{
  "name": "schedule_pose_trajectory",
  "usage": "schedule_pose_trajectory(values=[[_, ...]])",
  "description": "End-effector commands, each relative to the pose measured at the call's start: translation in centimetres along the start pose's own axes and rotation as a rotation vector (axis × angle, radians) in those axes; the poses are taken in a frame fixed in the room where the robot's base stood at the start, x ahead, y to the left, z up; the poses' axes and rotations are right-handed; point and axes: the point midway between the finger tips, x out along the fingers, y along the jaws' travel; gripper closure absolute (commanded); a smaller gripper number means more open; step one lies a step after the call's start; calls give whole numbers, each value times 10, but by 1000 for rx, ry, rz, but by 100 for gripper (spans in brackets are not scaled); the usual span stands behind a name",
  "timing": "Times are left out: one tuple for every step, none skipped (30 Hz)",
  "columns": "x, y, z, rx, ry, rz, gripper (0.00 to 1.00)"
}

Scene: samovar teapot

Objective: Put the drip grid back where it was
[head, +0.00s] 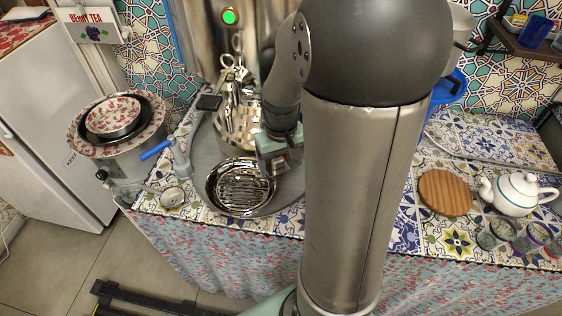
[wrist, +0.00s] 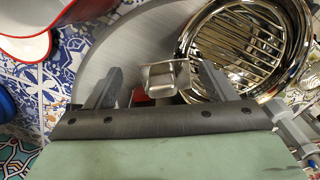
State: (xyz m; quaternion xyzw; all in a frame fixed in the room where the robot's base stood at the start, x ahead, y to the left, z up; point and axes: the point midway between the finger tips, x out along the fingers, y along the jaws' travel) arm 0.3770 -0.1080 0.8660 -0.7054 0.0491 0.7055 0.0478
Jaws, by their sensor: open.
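The drip grid (head: 243,188) is a shiny slotted metal disc. It lies in a round polished metal bowl (head: 212,193) on a grey round tray, left of my arm. The wrist view shows the grid (wrist: 243,42) inside the bowl (wrist: 303,22) at upper right. My gripper (head: 281,166) is just right of the bowl's rim in the head view. Its fingers (wrist: 162,84) are apart in the wrist view. A small box-like metal piece (wrist: 165,76) with some red beside it shows between them; I cannot tell whether they touch it. The grid is outside the fingers.
A grey tray (head: 290,199) lies under the bowl. A utensil holder (head: 238,130) stands behind it. A blue-handled tap (head: 157,150) and small strainer (head: 172,197) are at left. Right of my arm are a wooden disc (head: 445,193), white teapot (head: 515,194) and glasses (head: 497,233).

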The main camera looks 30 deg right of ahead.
Motion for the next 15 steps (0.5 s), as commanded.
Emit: schedule_pose_trajectory(values=[[-11,0,-1,0,5,1,22],[-16,0,-1,0,6,1,22],[-25,0,-2,0,7,1,22],[-32,0,-1,-1,7,1,22],[-39,0,-1,-1,7,1,22],[-48,0,-2,-1,8,1,22],[-55,0,-2,-1,8,1,22],[-62,0,-1,-1,6,1,22],[-71,0,-1,-1,7,1,22],[-77,0,-1,-1,7,1,22],[-83,0,-1,-1,5,1,22],[-91,0,-1,-1,6,1,22],[-96,0,-1,-1,5,1,22],[-100,0,-1,-1,5,1,22],[-106,0,-1,-1,3,1,22]])
